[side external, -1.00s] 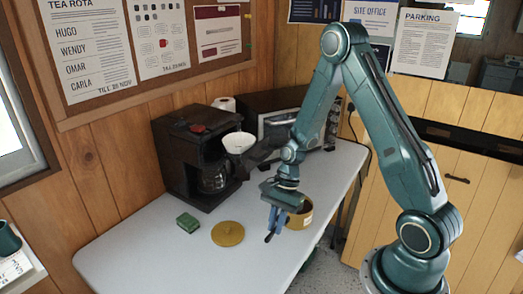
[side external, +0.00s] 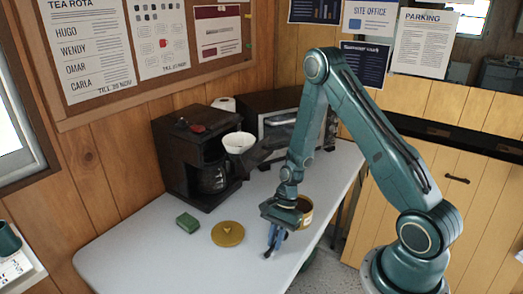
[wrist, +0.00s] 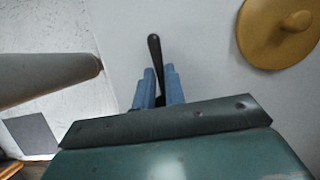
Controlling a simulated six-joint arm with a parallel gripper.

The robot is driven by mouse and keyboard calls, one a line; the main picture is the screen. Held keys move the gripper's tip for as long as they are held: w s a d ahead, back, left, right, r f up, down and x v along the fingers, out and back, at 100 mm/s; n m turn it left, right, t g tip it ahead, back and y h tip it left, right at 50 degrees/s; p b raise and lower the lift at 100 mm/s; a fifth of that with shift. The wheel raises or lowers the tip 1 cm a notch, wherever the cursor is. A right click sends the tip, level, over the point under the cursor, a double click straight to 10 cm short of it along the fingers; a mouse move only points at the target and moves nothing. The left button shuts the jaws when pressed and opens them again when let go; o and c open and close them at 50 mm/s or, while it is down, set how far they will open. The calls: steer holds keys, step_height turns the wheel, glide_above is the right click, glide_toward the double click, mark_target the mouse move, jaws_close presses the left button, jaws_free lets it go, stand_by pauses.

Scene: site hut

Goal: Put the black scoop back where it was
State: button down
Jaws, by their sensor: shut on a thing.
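My gripper (side external: 275,238) points down near the table's front right edge, beside the mustard canister (side external: 307,216). In the wrist view, its blue fingers (wrist: 158,90) are shut on the black scoop (wrist: 154,48), whose dark handle sticks out beyond them. The scoop's bowl is hidden by the gripper. In the side view only a small dark tip shows at the fingers, and I cannot tell whether it touches the table.
A green block (side external: 187,222) lies left of the lid. A black coffee maker (side external: 190,155) with a glass jug and white filter cone stands behind. A toaster oven (side external: 285,125) stands at the back. The white table (side external: 150,255) is clear at the front left.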

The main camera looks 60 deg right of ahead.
steer(key=shift+f, duration=0.3)
steer(key=shift+f, duration=0.1)
steer(key=c, duration=1.5)
jaws_free()
steer(key=v, duration=1.2)
